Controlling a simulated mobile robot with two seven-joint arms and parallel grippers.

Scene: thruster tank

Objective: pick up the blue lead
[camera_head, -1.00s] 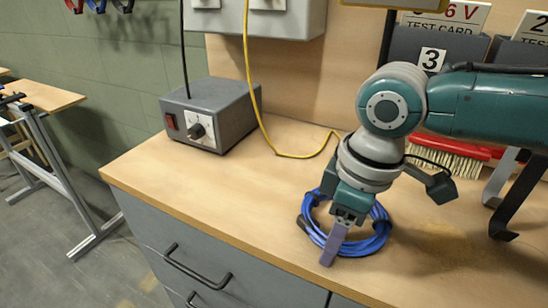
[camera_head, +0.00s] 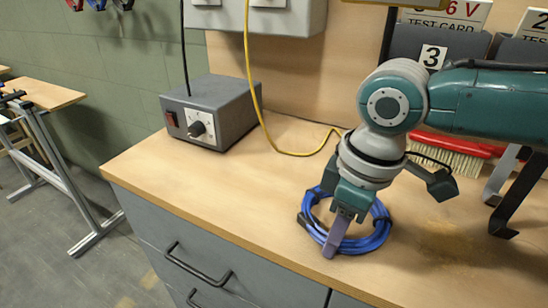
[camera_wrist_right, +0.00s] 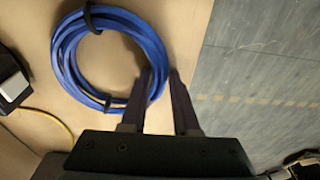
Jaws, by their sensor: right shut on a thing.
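The blue lead (camera_head: 379,229) is a coil with dark ties, at the front part of the wooden bench top. My right gripper (camera_head: 333,247) points down at the coil's near side and is shut on its strands. In the right wrist view, the coil (camera_wrist_right: 64,62) lies ahead of the fingers, and its edge runs in between the two fingers (camera_wrist_right: 162,78). The fingers hide a short part of the coil. I cannot tell whether the coil is clear of the bench top. My left gripper is not in view.
A grey control box (camera_head: 212,112) with a knob stands at the back left, with a yellow cable (camera_head: 284,152) beside it. A red brush (camera_head: 455,150) and a black bracket (camera_head: 520,195) are on the right. The bench front edge (camera_head: 215,232) is close to the coil.

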